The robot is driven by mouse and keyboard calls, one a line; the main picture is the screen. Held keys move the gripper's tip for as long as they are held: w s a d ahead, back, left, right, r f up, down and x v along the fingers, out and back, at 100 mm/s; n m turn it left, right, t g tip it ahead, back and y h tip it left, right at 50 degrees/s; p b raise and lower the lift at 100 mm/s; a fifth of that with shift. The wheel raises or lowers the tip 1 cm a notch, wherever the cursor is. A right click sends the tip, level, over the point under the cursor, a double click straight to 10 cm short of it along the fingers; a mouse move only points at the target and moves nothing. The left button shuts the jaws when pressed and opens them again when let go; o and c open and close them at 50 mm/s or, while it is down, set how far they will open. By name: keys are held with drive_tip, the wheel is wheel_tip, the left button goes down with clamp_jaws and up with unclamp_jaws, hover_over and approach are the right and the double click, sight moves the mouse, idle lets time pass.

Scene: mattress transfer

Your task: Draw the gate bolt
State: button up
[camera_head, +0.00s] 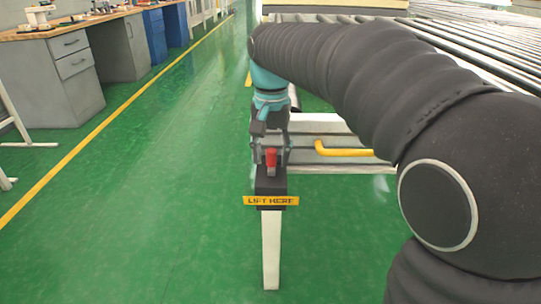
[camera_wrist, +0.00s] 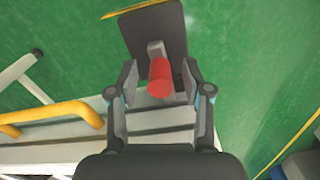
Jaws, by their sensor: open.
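The bolt's red knob (camera_head: 270,158) sticks out of a dark block (camera_head: 270,186) on top of a white post (camera_head: 271,250). A yellow sign, seemingly reading "LIFT HERE", is on the block's front. In the wrist view the red knob (camera_wrist: 160,78) shows between the two fingers of my gripper (camera_wrist: 160,82). The fingers are apart, one on each side of it, with gaps visible. Whether the fingertips are level with the knob in depth is hard to tell. In the head view my gripper (camera_head: 270,142) is just behind and above the knob, partly hidden.
A yellow bent handle or rail (camera_head: 345,152) is on the pale gate frame (camera_head: 340,168) right of the post. A roller conveyor (camera_head: 470,55) is behind my arm. Grey workbenches (camera_head: 45,85) line the left. Green floor between is clear.

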clamp_jaws()
drive_tip(key=shift+s, duration=0.1)
drive_tip(key=shift+s+a+f, duration=0.1)
drive_tip(key=shift+s, duration=1.65)
unclamp_jaws()
drive_tip(key=shift+s, duration=0.1)
